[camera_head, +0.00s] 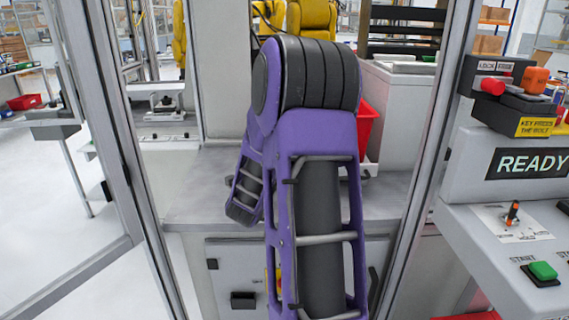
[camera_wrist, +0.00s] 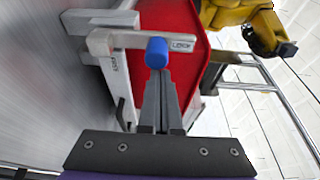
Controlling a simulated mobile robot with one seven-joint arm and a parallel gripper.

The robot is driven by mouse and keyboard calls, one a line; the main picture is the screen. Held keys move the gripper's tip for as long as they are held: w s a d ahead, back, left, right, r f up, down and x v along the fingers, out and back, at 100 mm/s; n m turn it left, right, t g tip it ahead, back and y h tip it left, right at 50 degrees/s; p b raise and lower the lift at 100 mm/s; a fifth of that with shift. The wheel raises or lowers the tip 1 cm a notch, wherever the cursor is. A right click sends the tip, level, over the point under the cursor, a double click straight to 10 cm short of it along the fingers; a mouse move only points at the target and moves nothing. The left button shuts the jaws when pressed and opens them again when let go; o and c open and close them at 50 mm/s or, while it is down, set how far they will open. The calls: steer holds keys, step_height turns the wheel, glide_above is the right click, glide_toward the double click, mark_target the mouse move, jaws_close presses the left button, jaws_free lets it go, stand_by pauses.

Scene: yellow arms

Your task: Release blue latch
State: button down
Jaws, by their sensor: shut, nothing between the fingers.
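In the head view my purple arm blocks the sight of the gripper and the latch.
A red bin (camera_wrist: 190,45) stands just behind the latch and also shows in the head view (camera_head: 367,125). A yellow robot arm (camera_wrist: 245,22) is at the upper right. Door frames flank my arm. A console with a READY sign (camera_head: 528,162) and green button (camera_head: 542,271) stands right.

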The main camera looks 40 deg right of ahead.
steer(key=shift+w+a+n, duration=0.1)
steer(key=shift+a+n, duration=0.05)
steer(key=shift+n, duration=0.15)
steer(key=shift+a, duration=0.1)
stand_by(0.6)
